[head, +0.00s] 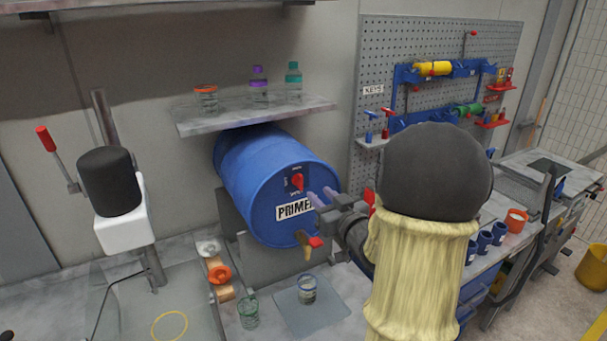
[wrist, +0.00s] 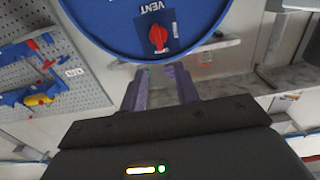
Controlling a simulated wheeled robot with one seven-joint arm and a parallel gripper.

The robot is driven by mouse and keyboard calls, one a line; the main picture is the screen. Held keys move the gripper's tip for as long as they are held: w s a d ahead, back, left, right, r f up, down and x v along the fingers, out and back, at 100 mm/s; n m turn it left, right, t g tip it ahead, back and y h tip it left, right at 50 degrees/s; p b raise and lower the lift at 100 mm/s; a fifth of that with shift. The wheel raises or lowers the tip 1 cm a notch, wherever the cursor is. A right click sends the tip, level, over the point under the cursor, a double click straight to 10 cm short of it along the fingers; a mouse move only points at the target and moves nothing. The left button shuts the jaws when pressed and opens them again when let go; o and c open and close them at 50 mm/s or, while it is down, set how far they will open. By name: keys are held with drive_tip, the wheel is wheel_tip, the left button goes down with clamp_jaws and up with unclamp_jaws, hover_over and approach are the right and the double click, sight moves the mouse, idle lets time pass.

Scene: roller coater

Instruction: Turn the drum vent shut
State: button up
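The blue drum (head: 262,168) lies on its side on a grey stand, its round end facing right and marked PRIMER. The red vent knob (head: 297,181) sits on a dark plate on the upper part of that end. In the wrist view the vent knob (wrist: 157,38) shows beside the VENT label, just beyond the fingertips. My gripper (head: 321,196) is in front of the drum end, slightly right of and below the knob. In the wrist view my gripper (wrist: 160,72) has its two purple fingers apart with nothing between them.
A tap with a red handle (head: 315,242) sticks out low on the drum. A shelf (head: 255,116) with bottles hangs above. A glass jar (head: 307,289) stands below on a grey mat. A pegboard (head: 440,60) with tools is behind right.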

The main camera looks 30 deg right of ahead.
sight(302, 178)
drive_tip(key=w+p, duration=0.1)
drive_tip(key=w, duration=0.3)
drive_tip(key=w+p, duration=0.2)
drive_tip(key=w, duration=0.2)
drive_tip(key=shift+w+a+r, duration=0.15)
drive_tip(key=shift+w+a, duration=0.05)
drive_tip(key=shift+w+p, duration=0.45)
drive_tip(key=shift+w, duration=0.2)
drive_tip(key=c, duration=0.6)
drive_tip(key=shift+c, duration=0.3)
